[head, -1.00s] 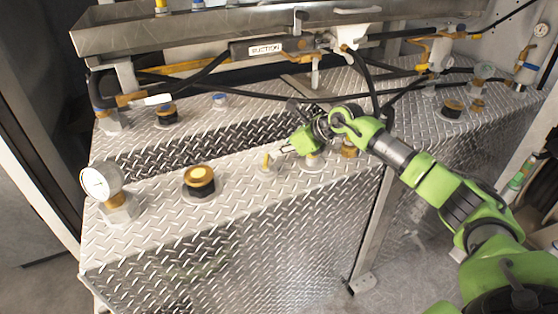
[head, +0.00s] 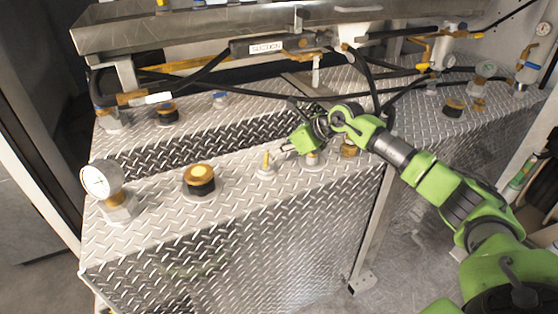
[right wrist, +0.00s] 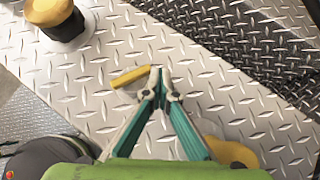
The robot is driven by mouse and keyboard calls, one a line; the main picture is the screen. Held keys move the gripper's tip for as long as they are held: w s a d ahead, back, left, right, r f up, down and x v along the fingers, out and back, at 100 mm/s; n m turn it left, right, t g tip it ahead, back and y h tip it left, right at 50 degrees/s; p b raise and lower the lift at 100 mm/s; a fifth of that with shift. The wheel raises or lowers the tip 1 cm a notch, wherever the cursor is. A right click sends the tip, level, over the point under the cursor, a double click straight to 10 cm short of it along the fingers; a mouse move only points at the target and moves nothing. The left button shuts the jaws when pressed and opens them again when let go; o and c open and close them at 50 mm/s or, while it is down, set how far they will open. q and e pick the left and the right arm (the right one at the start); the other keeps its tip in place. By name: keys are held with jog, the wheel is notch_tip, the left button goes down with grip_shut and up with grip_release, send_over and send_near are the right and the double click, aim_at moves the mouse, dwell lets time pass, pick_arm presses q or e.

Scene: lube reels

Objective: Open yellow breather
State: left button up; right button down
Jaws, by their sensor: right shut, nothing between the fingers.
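A small yellow handle (head: 266,160), seemingly the yellow breather, stands on a pale round fitting on the front diamond-plate tank top. In the right wrist view the same yellow handle (right wrist: 132,76) lies just left of my fingertips. My right gripper (head: 283,149) is just right of it in the head view. The right wrist view shows its fingers (right wrist: 160,73) shut with nothing between them. Whether a fingertip touches the handle I cannot tell. My left gripper is not in view.
A black filler with a yellow cap (head: 200,181) and a pressure gauge (head: 101,180) stand to the left. Another yellow-brown cap (head: 350,146) is partly hidden by my right arm. Black hoses (head: 240,95) cross behind, under a metal tray (head: 180,30).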

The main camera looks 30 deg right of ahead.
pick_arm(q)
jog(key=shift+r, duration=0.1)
pick_arm(e)
jog(key=shift+s+a, duration=0.1)
jog(key=shift+a, duration=0.05)
dwell(0.3)
pick_arm(q)
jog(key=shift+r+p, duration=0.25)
jog(key=shift+p, duration=0.1)
pick_arm(e)
jog(key=shift+s+a, duration=0.3)
jog(key=shift+a, duration=0.35)
